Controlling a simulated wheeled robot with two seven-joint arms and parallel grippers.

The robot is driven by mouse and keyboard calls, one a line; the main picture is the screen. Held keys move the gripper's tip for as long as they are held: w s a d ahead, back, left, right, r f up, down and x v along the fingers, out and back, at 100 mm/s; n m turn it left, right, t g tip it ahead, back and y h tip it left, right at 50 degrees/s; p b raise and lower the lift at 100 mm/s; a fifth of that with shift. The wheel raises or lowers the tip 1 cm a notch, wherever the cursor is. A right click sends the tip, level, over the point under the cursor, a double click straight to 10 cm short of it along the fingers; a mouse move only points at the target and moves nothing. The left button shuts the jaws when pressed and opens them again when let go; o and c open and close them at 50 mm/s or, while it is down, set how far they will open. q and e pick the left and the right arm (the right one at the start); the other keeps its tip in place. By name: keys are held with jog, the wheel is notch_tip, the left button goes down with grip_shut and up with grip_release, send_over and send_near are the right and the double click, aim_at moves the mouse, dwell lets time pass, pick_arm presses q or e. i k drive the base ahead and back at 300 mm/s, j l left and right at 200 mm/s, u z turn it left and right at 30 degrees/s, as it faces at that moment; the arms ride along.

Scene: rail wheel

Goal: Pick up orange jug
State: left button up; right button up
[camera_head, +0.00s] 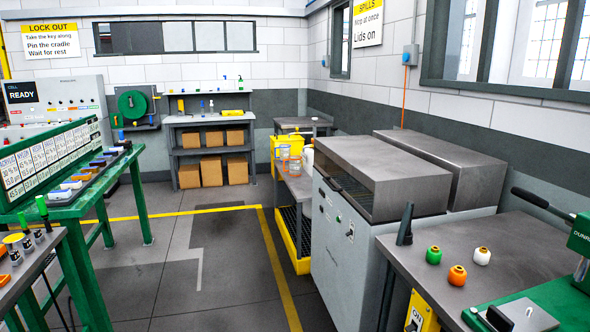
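I cannot make out a clear orange jug. A small rounded orange object (457,275) stands on the grey bench at the lower right, beside a green one (433,255) and a white one (482,256). These look too small for me to tell whether they are jugs. Some clear containers with orange tint (284,151) stand on the cart in the middle, next to a white bottle (308,156). Neither of my grippers is in view.
The grey bench (500,236) with a green machine (583,240) is at right. A large grey cabinet (343,245) stands beside the yellow-based cart (300,257). A green table (70,208) is at left. The floor (215,262) between is open.

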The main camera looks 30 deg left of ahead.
aim_at(294, 170)
jog(key=i+j+u, duration=1.3)
jog(key=i, duration=0.75)
jog(key=i+l+u, duration=0.1)
jog(key=i+u, duration=0.15)
jog(key=i, duration=0.75)
jog(key=i+z, duration=0.15)
jog(key=i, duration=0.35)
jog(key=i+j+z, duration=0.1)
jog(key=i, duration=0.4)
jog(key=i+j+z, duration=0.15)
jog(key=i, duration=0.35)
jog(key=i+j+z, duration=0.1)
jog(key=i+j, duration=0.2)
jog(key=i, duration=0.2)
